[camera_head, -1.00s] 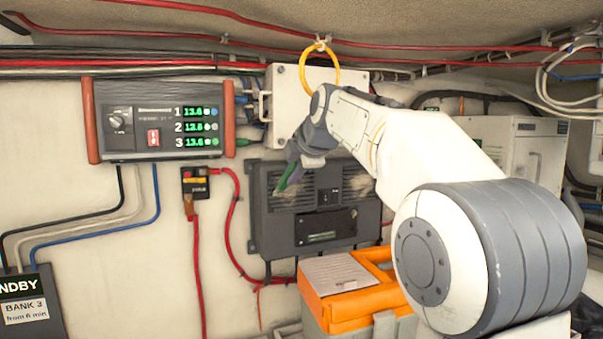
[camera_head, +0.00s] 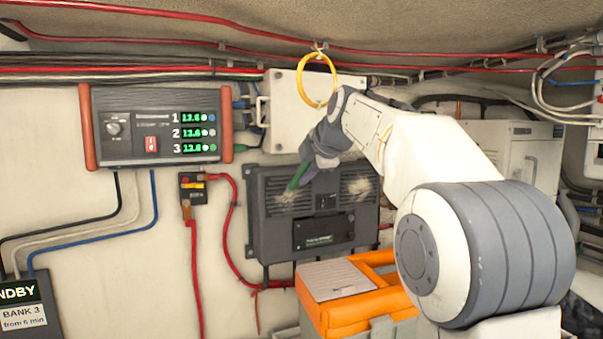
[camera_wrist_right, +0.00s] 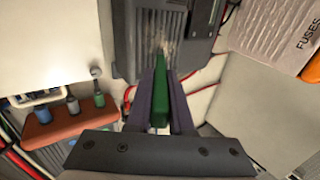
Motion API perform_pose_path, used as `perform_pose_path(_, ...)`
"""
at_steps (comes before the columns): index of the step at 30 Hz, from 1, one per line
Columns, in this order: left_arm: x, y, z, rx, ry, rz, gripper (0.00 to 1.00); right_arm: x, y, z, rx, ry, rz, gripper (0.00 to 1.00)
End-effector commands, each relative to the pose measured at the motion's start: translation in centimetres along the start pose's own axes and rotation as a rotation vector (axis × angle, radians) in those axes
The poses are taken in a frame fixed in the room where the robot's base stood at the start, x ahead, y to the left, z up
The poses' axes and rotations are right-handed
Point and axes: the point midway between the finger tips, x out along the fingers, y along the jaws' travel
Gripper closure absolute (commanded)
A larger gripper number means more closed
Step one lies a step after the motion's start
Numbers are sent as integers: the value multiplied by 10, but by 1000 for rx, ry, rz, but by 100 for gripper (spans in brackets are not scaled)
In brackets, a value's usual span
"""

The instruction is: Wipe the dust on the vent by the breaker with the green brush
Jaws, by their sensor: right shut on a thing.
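My right gripper (camera_head: 312,170) is shut on the green brush (camera_head: 299,177), which points down and left. In the right wrist view the brush (camera_wrist_right: 160,92) sits between the two fingers. A dark grey unit (camera_head: 268,235) has two slatted vents. Pale dust lies on the left vent (camera_head: 275,204) and on the right vent (camera_head: 359,188). The brush tip is in front of the left vent, close to its dust; I cannot tell whether it touches. A small black breaker (camera_head: 192,188) with red and yellow marks is on the wall left of the unit. My left gripper is out of view.
A display panel (camera_head: 152,125) with orange side bars is up left. A white box (camera_head: 285,110) with a yellow ring (camera_head: 302,83) is above the vents. A red cable (camera_head: 232,220) loops beside the unit. An orange-topped case (camera_head: 345,312) stands below.

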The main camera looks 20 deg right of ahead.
Motion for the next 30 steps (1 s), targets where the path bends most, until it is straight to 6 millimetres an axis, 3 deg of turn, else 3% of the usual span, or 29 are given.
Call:
perform_pose_path(6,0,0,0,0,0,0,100,-1,0,20,3,-4,4,100)
perform_pose_path(14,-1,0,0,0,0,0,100,-1,0,28,1,-2,2,100)
perform_pose_path(22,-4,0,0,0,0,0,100,0,1,50,3,-3,3,100)
perform_pose_path(30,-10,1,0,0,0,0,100,-5,7,54,0,-1,4,100)
